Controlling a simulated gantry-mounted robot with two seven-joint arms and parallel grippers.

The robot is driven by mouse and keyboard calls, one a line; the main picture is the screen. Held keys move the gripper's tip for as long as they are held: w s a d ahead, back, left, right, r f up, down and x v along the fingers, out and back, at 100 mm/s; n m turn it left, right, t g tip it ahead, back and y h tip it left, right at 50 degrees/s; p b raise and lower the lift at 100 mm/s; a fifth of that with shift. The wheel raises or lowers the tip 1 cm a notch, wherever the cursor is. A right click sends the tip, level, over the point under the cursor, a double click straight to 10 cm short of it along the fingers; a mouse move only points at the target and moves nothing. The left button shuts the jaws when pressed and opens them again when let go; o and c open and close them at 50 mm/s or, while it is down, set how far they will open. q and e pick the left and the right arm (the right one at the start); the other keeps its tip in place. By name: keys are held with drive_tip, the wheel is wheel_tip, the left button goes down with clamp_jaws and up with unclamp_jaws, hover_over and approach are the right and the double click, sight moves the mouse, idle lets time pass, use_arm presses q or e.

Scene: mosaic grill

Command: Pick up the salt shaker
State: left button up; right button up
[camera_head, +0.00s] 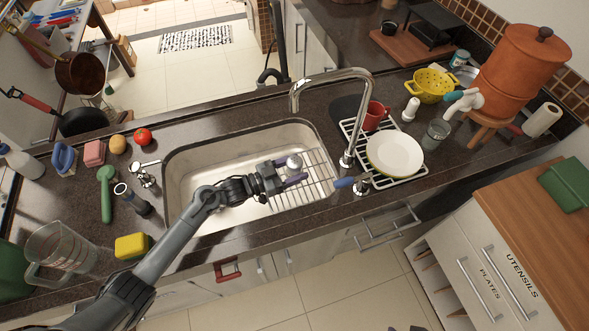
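A small round whitish-grey object (294,162), which looks like the top of a shaker, shows over the wire rack in the sink. My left gripper (295,171) reaches over the sink from the left, its purple fingers spread apart. The small object is at the tip of the upper finger; I cannot tell whether they touch. Its lower part is hidden or too small to make out. A white shaker-like bottle (410,110) stands on the counter right of the dish rack. Which of the two is the salt shaker is not clear.
The tall faucet (334,76) arches beside the sink (190,172). Right of it stands a dish rack (352,131) with a white plate (394,154) and a red mug (374,115). A glass (435,133) stands nearby. A yellow sponge (133,246) and measuring jug (62,250) are at left.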

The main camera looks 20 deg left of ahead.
use_arm(q)
drive_tip(key=c, duration=0.8)
drive_tip(key=shift+r, duration=0.1)
